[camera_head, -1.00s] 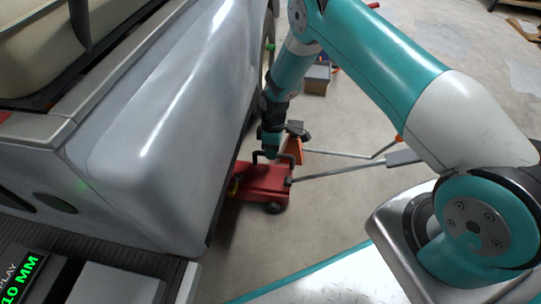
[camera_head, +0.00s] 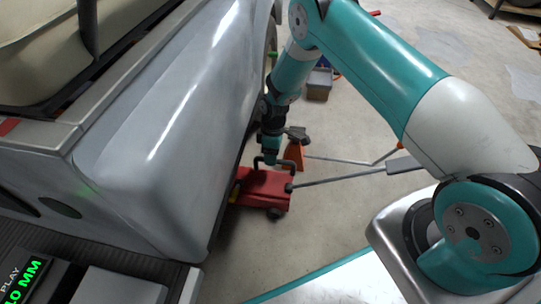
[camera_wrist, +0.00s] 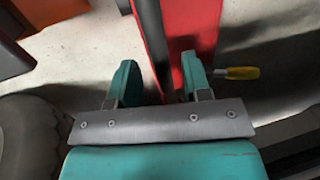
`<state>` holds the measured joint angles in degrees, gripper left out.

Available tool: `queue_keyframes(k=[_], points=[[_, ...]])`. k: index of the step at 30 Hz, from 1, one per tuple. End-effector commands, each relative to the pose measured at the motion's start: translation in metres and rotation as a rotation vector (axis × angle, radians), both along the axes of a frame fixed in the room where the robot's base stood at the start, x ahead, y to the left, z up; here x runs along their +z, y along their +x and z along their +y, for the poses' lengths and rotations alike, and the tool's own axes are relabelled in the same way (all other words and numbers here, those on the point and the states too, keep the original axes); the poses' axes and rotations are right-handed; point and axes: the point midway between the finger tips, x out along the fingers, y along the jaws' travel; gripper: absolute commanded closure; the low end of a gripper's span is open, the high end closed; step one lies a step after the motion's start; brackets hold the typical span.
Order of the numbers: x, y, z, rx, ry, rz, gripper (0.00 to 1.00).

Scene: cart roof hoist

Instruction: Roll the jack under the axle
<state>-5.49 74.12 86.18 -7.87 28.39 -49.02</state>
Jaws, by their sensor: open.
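The red floor jack (camera_head: 268,190) sits low on the floor beside the cart (camera_head: 150,130), with its left end close to or under the cart's body. Its long grey handle (camera_head: 345,177) slopes out to the right. My gripper (camera_head: 271,160) points down at the dark bar on top of the jack. In the wrist view my gripper (camera_wrist: 160,85) is open, with a dark bar (camera_wrist: 152,40) and the red jack body (camera_wrist: 192,30) showing between and beyond the fingers. Whether the fingers touch the bar cannot be told. The axle is hidden.
A grey box (camera_head: 319,82) stands farther back. A dark tyre (camera_wrist: 28,140) shows at lower left in the wrist view. A green display (camera_head: 22,280) is at the lower left. The floor to the right is mostly clear.

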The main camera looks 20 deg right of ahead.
Motion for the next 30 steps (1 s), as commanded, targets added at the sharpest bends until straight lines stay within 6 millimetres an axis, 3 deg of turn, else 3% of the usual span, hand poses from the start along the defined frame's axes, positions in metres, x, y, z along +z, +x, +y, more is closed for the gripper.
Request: queue_keyframes(k=[12,18,24,30], points=[[0.105,0.017,-0.009,0.002,0.000,-0.002,0.56],[0.143,0.024,-0.013,0.002,0.001,-0.002,0.56],[0.161,0.028,-0.015,0.003,0.001,-0.001,0.56],[0.163,0.028,-0.015,0.003,0.002,0.000,0.56]])
